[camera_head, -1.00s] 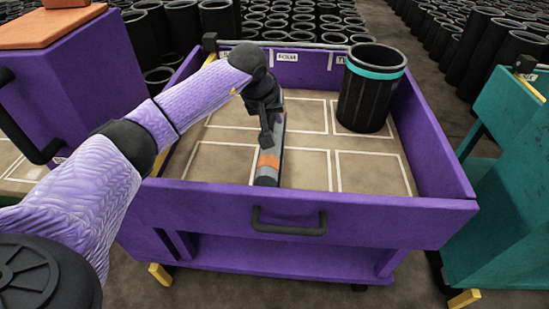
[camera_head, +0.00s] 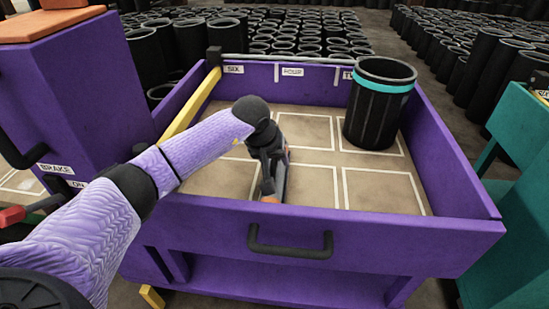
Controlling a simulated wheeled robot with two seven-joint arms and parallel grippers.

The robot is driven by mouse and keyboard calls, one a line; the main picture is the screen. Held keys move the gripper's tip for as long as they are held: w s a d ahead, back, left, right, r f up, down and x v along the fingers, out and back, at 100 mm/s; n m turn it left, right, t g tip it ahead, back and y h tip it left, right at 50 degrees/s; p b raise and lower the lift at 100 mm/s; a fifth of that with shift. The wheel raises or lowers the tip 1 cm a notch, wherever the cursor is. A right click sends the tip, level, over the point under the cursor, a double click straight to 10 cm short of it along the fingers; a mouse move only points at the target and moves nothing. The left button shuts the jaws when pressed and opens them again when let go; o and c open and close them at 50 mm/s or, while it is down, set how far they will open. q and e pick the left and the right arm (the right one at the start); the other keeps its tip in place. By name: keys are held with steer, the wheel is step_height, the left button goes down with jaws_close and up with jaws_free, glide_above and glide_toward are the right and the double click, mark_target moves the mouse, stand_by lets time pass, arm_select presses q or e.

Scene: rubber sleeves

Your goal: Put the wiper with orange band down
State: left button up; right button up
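The wiper (camera_head: 281,180) is a grey bar with an orange band (camera_head: 270,199). It is inside the purple cart's tray (camera_head: 400,222), close behind the front wall, which hides its near end. My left gripper (camera_head: 267,184), dark at the end of a purple arm, reaches down from the left and appears shut on the wiper. The fingertips overlap the bar, so the grip is partly hidden. I cannot tell whether the wiper touches the tray floor. My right gripper is not in view.
A black bin with a teal band (camera_head: 377,110) stands in the tray's back right. The tan floor has white outlined cells (camera_head: 384,187), mostly bare. A black handle (camera_head: 290,250) is on the front wall. A teal cart (camera_head: 518,150) stands at right.

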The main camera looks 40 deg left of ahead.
arm_select(q)
steer(key=shift+r, duration=0.15)
steer(key=p+v, duration=0.2)
steer(key=v, duration=0.1)
steer(key=shift+w+r, duration=0.1)
steer(key=shift+r, duration=0.1)
steer(key=p+v, duration=0.5)
steer(key=v, duration=0.3)
steer(key=shift+s+r+p, duration=0.25)
steer(key=shift+s+p, duration=0.05)
steer(key=shift+s, duration=0.05)
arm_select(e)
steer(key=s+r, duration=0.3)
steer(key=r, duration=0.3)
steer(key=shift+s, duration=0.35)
arm_select(q)
steer(key=shift+s+f, duration=0.1)
